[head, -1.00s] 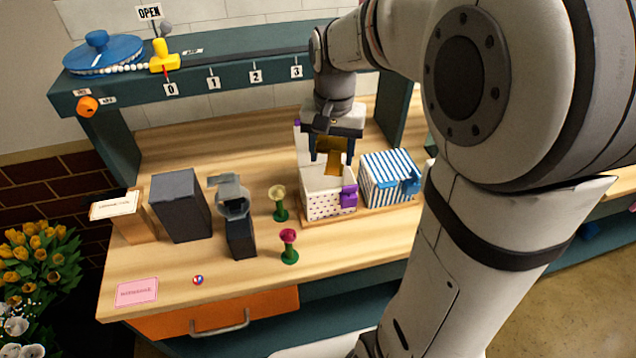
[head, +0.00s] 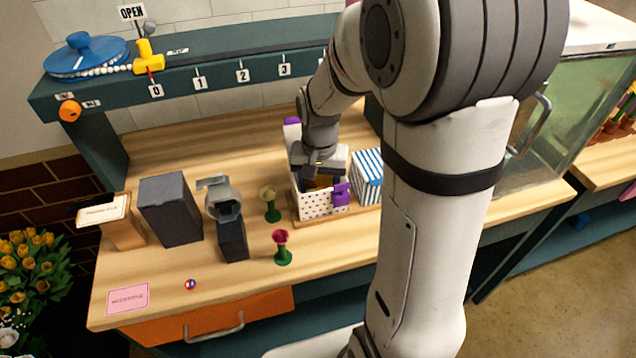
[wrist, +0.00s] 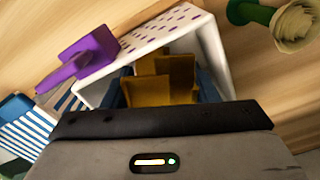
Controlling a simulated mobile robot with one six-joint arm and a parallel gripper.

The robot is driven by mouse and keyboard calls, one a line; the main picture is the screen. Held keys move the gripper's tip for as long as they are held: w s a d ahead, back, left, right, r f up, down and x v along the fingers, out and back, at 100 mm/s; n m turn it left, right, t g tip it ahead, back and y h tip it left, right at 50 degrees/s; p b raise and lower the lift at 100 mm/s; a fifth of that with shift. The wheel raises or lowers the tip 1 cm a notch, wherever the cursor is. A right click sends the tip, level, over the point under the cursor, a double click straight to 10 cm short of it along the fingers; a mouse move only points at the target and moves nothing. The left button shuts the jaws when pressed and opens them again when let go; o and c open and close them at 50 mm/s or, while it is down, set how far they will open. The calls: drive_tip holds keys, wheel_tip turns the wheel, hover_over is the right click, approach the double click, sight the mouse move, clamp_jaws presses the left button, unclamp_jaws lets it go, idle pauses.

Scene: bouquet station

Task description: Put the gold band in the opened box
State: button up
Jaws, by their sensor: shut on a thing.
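My gripper (head: 318,185) points down into the opened white box with purple dots (head: 322,209). It is shut on the gold band (wrist: 165,88), which shows between the blue fingers inside the box walls in the wrist view. The box (wrist: 215,55) surrounds the fingertips there. In the head view only a little of the gold shows, and the lower fingers are hidden by the box front. The box has a purple clasp (head: 341,194) on its front. I cannot tell whether the band touches the box floor.
A blue-and-white striped box (head: 367,180) stands close at the right. A pale flower on a green stand (head: 270,204) and a pink one (head: 282,248) stand left of and before the dotted box. A dark block (head: 170,210) stands further left.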

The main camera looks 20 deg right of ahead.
drive_tip(key=shift+f, duration=0.15)
drive_tip(key=o, duration=0.7)
